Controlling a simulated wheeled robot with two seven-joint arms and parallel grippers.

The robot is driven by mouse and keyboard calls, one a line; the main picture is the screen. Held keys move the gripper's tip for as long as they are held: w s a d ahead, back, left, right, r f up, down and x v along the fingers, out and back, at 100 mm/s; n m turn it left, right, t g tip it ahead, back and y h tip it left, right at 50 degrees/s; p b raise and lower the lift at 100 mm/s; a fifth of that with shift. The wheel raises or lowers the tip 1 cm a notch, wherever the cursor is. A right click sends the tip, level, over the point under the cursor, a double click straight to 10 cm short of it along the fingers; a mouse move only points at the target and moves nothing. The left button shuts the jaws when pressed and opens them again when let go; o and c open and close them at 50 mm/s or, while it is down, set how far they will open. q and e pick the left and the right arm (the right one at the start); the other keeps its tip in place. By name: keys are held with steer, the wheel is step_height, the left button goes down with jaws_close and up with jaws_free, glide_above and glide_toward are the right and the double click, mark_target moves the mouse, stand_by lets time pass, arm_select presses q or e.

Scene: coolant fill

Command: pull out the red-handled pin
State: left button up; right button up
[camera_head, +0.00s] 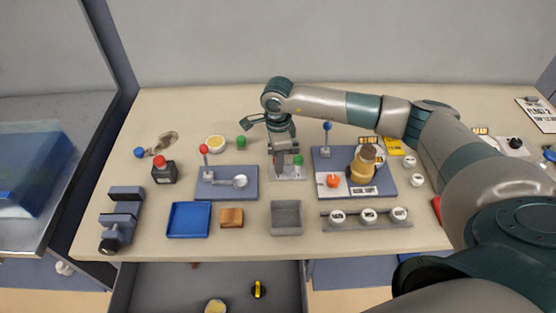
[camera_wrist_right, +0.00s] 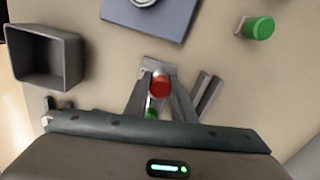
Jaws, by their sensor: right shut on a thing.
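The red-handled pin (camera_wrist_right: 160,85) shows in the right wrist view as a round red knob between the fingertips of my right gripper (camera_wrist_right: 160,92). The gripper is shut on it. A small grey metal bracket (camera_wrist_right: 157,66) sits right by the knob, and a bit of green shows just below it between the fingers. The pin's shaft is hidden. My left gripper is not in view.
A grey open bin (camera_head: 287,230) stands in front of the gripper. To the left is a blue-grey board (camera_head: 212,190) with a red-topped lever. To the right is another board (camera_head: 380,186) with a tan bottle-like part (camera_head: 362,165). An open drawer (camera_head: 150,290) lies below the front edge.

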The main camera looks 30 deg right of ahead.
steer(key=shift+r, duration=0.4)
stand_by(0.5)
steer(key=shift+r+p, duration=1.3)
steer(key=shift+r, duration=1.6)
